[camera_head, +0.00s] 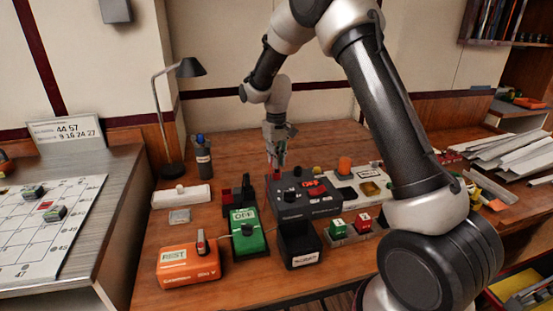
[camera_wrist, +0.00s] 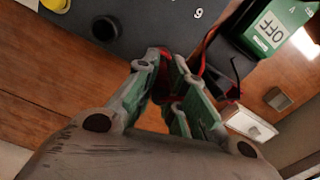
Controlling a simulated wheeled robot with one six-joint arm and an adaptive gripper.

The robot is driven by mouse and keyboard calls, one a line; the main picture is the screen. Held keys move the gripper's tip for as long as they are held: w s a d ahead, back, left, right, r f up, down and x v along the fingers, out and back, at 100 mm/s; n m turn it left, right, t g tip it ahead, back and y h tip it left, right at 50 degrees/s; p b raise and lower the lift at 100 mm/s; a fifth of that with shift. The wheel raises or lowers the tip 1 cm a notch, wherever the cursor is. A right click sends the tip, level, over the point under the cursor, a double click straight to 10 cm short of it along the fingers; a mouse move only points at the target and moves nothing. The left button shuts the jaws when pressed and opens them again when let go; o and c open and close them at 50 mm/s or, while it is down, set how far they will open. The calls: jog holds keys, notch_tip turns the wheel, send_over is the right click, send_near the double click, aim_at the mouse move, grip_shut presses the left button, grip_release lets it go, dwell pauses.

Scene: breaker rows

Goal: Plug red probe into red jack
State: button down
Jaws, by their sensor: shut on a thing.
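My gripper (camera_head: 275,160) points down at the back left edge of a dark grey box (camera_head: 300,199) with a knob and a lit red display. It is shut on the red probe (camera_head: 277,175), whose red part shows just below the fingertips. In the wrist view my gripper (camera_wrist: 172,72) has dark red between its green-padded fingers, and a red lead (camera_wrist: 207,42) runs away beside it. The fingers cover the probe's tip and the place under it. I cannot make out the red jack or tell whether the probe touches the box.
A green block marked OFF (camera_head: 247,232) stands left of the grey box, with an orange box (camera_head: 188,264) in front of it. A black holder (camera_head: 298,243) stands in front. A lamp (camera_head: 171,120) and a bottle (camera_head: 203,160) stand behind left. The back tabletop is clear.

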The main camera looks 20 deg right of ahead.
jog(key=c, duration=1.5)
grip_release()
jog(key=shift+f, duration=0.1)
notch_tip(320, 180, up, 12)
jog(key=shift+r, duration=0.2)
jog(key=s+d+r+t, duration=0.1)
jog(key=s+d+r, duration=0.5)
jog(key=s+r, duration=0.3)
jog(key=s+d+m+t, duration=0.1)
jog(key=s+d, duration=0.3)
jog(key=s, duration=1)
jog(key=s+d+m+t, duration=0.2)
jog(key=s+d, duration=0.3)
jog(key=s, duration=0.9)
jog(key=shift+r+t, duration=0.3)
